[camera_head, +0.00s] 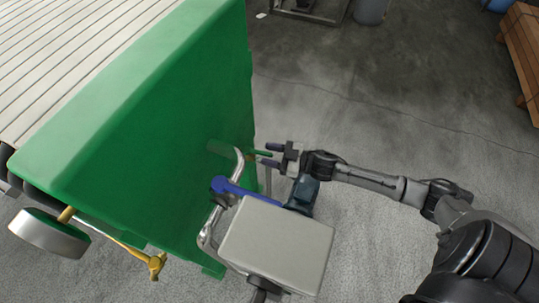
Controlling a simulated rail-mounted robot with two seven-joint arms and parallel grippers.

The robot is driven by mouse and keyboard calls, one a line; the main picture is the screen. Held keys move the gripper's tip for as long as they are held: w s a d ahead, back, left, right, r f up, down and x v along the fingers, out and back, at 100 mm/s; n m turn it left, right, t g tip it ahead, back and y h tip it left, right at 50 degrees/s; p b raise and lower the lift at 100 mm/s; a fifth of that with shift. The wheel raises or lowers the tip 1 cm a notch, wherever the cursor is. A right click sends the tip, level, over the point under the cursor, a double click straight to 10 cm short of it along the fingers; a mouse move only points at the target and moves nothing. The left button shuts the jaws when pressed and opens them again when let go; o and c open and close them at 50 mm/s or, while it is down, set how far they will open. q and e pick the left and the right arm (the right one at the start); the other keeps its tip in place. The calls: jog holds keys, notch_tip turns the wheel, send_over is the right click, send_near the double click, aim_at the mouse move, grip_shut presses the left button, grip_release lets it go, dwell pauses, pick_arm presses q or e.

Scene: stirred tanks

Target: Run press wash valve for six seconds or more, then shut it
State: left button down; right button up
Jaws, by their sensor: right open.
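A large green press end plate (170,120) fills the left and middle of the view. Bent silver pipework (239,160) stands at its right side. A valve with a blue lever (235,188) sits on this pipework; the lever points right and down, and its far end is hidden by a grey box. My left gripper is out of view.
The grey box (277,245) stands in front of the pipework, with a dark blue-green body (302,195) behind it. A brass fitting (155,264) and a round metal end (48,233) are at lower left. A wooden stack (525,50) is far right. Concrete floor between is clear.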

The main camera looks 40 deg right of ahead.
jog(key=shift+w+a, duration=0.1)
jog(key=shift+c, duration=0.2)
grip_shut()
dwell(0.5)
